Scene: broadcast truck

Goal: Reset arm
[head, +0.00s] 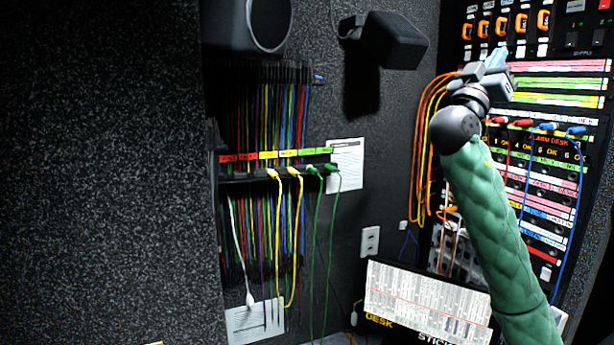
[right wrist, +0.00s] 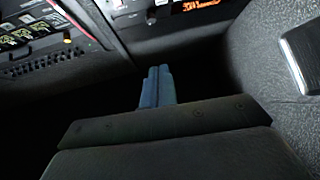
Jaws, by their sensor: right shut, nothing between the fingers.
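My right arm rises from the bottom right of the head view in a green padded sleeve. My right gripper (head: 495,60) is at its upper end, in front of the rack panel at the upper right. In the right wrist view its blue fingers (right wrist: 157,86) are together with nothing between them. They point into a dark gap and touch nothing that I can see. My left gripper does not show in either view.
The rack (head: 545,200) with labelled strips and plugged cables stands behind my right arm. Orange cables (head: 425,140) hang left of the arm. A patch bay (head: 262,175) with coloured cables is at centre left. A black speaker (head: 385,40) sticks out from the wall.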

